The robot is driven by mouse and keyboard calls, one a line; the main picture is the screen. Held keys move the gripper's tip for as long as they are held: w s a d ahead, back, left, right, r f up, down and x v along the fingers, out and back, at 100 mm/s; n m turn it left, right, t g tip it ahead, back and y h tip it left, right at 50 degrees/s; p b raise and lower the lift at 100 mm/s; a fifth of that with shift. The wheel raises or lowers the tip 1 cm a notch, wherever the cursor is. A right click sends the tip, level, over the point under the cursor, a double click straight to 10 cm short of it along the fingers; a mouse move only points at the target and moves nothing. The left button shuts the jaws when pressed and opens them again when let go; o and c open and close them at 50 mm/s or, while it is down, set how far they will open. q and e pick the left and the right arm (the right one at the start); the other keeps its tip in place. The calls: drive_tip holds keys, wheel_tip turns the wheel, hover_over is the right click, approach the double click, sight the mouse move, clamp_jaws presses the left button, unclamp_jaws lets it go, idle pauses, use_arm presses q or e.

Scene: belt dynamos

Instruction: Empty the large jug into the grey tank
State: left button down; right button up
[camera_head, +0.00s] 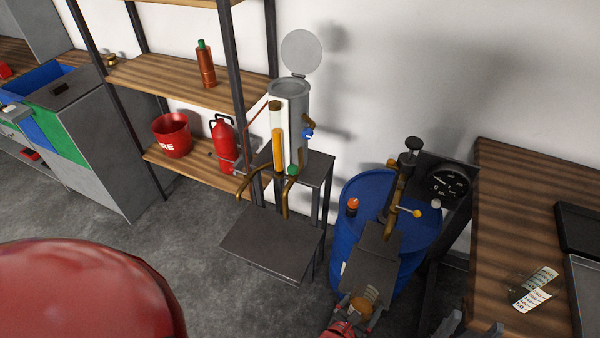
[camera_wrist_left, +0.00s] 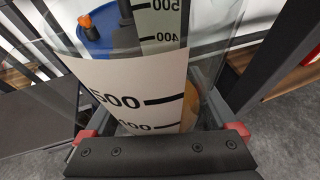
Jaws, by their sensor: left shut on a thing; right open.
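The grey tank (camera_head: 294,105) stands upright on a dark stand at the back, its round lid (camera_head: 301,52) swung up and open. A sight tube (camera_head: 278,150) with amber liquid runs up its front. My left gripper (camera_head: 352,318) is shut on a clear jug with amber liquid (camera_head: 362,305), low in front of the blue barrel and well apart from the tank. The left wrist view shows the jug (camera_wrist_left: 140,95) between my left fingers (camera_wrist_left: 150,140), with its white scale label facing the camera. My right gripper (camera_head: 472,325) is open and empty at the bottom edge.
The blue barrel (camera_head: 345,235) has a pump and a gauge (camera_head: 447,183) beside it. Another clear vessel with a scale label (camera_head: 535,290) is on the wooden bench (camera_head: 510,215). A low dark platform (camera_head: 270,240) lies before the tank; shelves (camera_head: 180,82) are left of it.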

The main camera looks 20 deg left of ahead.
use_arm(q)
drive_tip(key=w+a+r+n+y, duration=0.1)
drive_tip(key=w+a+r, duration=0.1)
drive_tip(key=a+r, duration=0.5)
drive_tip(key=w+a+r+n+y, duration=0.2)
drive_tip(key=a+r, duration=0.6)
drive_tip(key=a, duration=0.3)
drive_tip(key=shift+w+r+t, duration=0.15)
drive_tip(key=shift+w+t, duration=0.15)
drive_tip(key=shift+w, duration=0.05)
